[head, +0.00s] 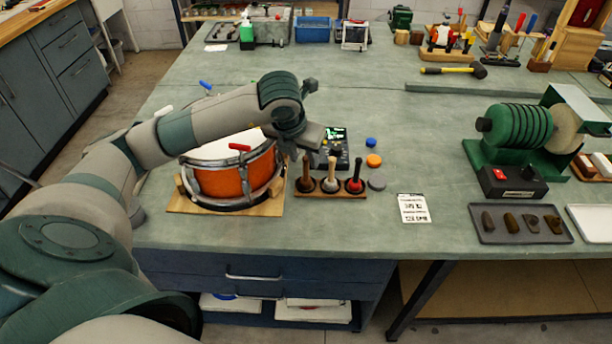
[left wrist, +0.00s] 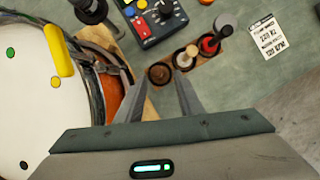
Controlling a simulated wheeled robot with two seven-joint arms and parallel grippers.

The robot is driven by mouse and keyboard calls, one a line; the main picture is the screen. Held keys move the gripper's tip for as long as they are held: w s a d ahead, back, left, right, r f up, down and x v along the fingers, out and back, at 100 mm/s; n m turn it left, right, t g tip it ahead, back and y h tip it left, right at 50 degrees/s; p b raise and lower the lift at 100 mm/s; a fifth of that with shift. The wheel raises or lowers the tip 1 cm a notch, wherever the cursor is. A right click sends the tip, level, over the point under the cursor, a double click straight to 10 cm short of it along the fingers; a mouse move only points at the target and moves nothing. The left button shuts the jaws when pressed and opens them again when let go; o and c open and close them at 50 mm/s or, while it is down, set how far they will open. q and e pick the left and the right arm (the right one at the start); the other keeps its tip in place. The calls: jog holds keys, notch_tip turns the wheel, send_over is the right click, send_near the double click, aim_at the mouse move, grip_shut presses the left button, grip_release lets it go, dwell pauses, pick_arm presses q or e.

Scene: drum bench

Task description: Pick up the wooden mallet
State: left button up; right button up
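A small wooden rack (head: 330,194) holds three upright handled tools beside the drum. The left tool (head: 306,172) is dark brown, the middle tool (head: 332,168) is pale wood, and the right tool (head: 355,172) is black and red. I cannot tell for sure which is the wooden mallet. In the left wrist view the dark brown tool (left wrist: 159,73) is just beyond my fingertips, with the pale tool (left wrist: 186,58) farther right. My left gripper (left wrist: 160,82) is open and empty, its fingers apart. In the head view it is above and behind the rack, mostly hidden by its wrist. My right gripper is not in view.
An orange drum (head: 235,180) stands left of the rack on a wooden base. A dark control box (head: 334,150) sits behind the rack. Blue, orange and grey discs lie to its right. A printed card (head: 413,208) lies farther right, with bare bench around it.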

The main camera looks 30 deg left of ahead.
aim_at(304, 167)
pick_arm(q)
jog(key=shift+x, duration=1.05)
jog(key=shift+a+f+p, duration=0.1)
jog(key=shift+f+p, duration=0.35)
jog(key=shift+p, duration=0.2)
jog(key=p+x, duration=0.1)
jog(key=x, duration=0.2)
jog(key=shift+s+a+p, duration=0.1)
jog(key=shift+p, duration=0.2)
jog(key=shift+w+f, duration=0.3)
jog(key=shift+f, duration=0.35)
grip_shut()
